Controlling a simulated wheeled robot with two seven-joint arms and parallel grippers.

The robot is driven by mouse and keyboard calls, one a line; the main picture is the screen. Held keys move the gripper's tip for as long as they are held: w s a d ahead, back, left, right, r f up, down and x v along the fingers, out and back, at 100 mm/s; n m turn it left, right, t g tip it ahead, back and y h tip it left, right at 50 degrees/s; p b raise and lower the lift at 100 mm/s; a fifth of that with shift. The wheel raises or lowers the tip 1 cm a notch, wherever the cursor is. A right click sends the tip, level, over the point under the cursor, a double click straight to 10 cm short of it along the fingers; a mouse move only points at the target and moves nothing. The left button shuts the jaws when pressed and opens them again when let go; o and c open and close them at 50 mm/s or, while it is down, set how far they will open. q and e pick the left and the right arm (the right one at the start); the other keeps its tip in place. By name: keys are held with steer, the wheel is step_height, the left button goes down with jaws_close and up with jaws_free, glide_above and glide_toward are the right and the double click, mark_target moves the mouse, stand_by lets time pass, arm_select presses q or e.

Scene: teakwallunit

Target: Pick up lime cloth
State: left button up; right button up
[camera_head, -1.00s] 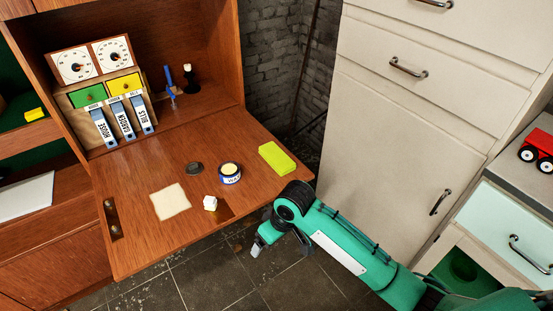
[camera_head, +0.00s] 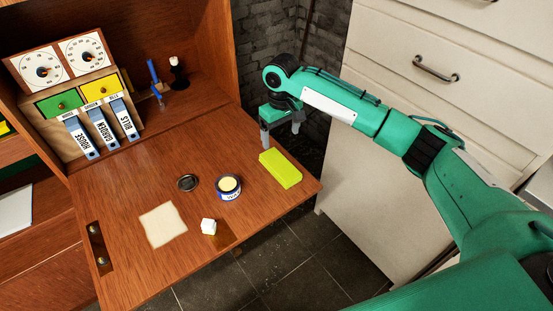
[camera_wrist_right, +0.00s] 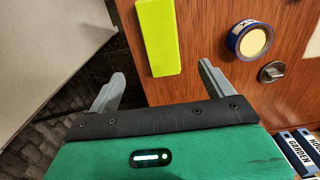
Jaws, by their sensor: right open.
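The lime cloth (camera_head: 281,169) is a folded bright yellow-green block. It lies on the fold-down wooden desk flap (camera_head: 150,190), near the flap's right edge. My right gripper (camera_head: 281,139) is above and just behind the cloth in the head view, its two grey fingers pointing down, open and empty. In the right wrist view the lime cloth (camera_wrist_right: 157,37) lies ahead of the open fingers, roughly between their lines and apart from them. My left gripper is not in view.
A round tin (camera_head: 228,187), its dark lid (camera_head: 188,183), a small white block (camera_head: 208,226) and a cream cloth (camera_head: 163,224) lie on the flap. Blue binders (camera_head: 101,130) and a candlestick stand at the back. A white cabinet (camera_head: 410,120) stands to the right.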

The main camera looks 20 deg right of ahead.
glide_above(281, 165)
step_height(281, 165, down, 8)
steer(key=shift+w+r, duration=0.15)
steer(key=f, duration=0.4)
steer(key=shift+s+f, duration=0.15)
steer(key=shift+s, duration=0.1)
steer(key=shift+f, duration=0.5)
steer(key=c, duration=1.1)
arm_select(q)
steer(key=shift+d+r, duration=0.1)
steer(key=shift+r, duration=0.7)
arm_select(e)
steer(key=shift+o, duration=0.2)
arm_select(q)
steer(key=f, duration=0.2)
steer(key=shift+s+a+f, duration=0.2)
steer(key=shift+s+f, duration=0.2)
arm_select(e)
step_height(281, 165, up, 20)
